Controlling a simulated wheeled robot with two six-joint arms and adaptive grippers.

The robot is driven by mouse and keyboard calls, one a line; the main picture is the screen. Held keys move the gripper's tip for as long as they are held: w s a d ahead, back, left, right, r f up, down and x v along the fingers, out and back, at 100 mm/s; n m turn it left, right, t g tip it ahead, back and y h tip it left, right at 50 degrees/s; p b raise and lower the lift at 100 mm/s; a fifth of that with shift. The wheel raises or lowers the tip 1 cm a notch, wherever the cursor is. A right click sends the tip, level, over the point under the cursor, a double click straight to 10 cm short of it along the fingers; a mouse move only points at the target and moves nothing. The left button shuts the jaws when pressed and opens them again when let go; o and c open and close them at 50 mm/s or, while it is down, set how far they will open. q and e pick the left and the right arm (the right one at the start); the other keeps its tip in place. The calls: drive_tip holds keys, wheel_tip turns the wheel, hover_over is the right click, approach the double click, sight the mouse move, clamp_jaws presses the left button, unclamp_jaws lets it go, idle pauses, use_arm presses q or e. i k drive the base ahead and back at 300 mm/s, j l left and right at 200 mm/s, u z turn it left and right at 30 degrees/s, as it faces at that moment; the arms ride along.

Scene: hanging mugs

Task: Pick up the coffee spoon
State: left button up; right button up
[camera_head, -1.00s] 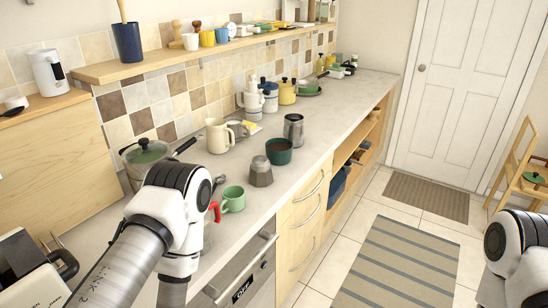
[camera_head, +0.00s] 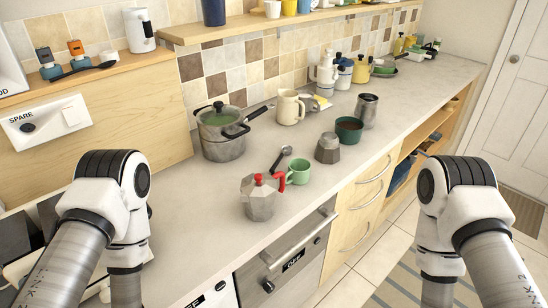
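The coffee spoon (camera_head: 281,157), small and dark with a round bowl, lies on the grey counter (camera_head: 208,205) behind the green mug (camera_head: 299,172). The moka pot with a red knob and red handle (camera_head: 260,198) stands in front of it, to the left. My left arm is at the left edge of the counter and my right arm is at the right, in front of the drawers. Both point downward, and their grippers are out of the picture. Neither arm is near the spoon.
A lidded steel pot (camera_head: 221,137) stands behind, left of the spoon. The counter left of the moka pot is clear.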

sight(286, 150)
drive_tip(key=u, duration=0.2)
drive_tip(key=i+l+u, duration=0.15)
drive_tip(key=l+u, duration=0.2)
drive_tip(key=l, duration=0.15)
drive_tip(key=i+l+u, duration=0.1)
drive_tip(key=l+u, duration=0.65)
drive_tip(key=l, duration=0.25)
